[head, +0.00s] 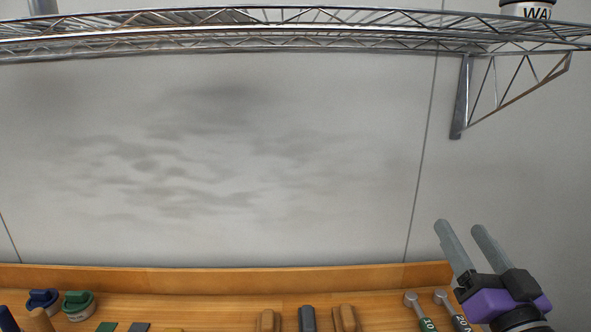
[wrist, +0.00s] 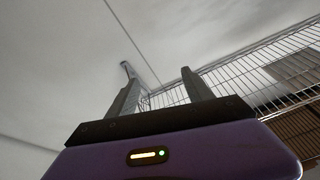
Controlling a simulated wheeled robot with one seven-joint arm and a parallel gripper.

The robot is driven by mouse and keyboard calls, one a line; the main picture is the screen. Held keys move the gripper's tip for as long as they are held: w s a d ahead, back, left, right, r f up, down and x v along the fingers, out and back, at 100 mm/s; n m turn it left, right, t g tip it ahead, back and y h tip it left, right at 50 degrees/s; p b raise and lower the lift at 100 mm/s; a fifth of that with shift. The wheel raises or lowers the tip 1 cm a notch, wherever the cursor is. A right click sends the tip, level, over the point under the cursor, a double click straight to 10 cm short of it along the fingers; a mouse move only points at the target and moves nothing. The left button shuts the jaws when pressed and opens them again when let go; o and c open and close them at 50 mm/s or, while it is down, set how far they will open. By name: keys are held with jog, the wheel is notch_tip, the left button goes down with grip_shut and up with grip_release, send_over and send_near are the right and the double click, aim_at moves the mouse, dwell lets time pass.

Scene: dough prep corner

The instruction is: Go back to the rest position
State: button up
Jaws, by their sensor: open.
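My gripper (head: 457,226) is raised at the lower right of the head view, in front of the wall and above the right end of the wooden counter. Its two grey fingers point up and are apart, with nothing between them. In the wrist view my gripper (wrist: 160,85) also shows with its fingers spread and empty, aimed up toward the wall and the wire shelf (wrist: 255,75).
The wire shelf (head: 250,33) spans the top of the head view, held by a bracket (head: 462,100) on the right. The wooden counter (head: 220,283) bears a blue-lidded jar (head: 43,299), a green-lidded jar (head: 78,304), wooden-handled tools and measuring spoons (head: 420,310). The wall between is clear.

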jog(key=s+a+f+g, duration=0.2)
jog(key=s+f, duration=0.6)
jog(key=s, duration=0.5)
jog(key=s+a+f+n+g, duration=0.1)
jog(key=s+a+f+g, duration=0.1)
jog(key=s+f, duration=0.7)
jog(key=s+a+f+n+g, duration=0.1)
jog(key=s+f, duration=0.7)
jog(key=s, duration=0.9)
jog(key=shift+s+a+f+g+h, duration=0.2)
jog(key=shift+s+a+g+h, duration=0.15)
jog(key=shift+a+g, duration=0.65)
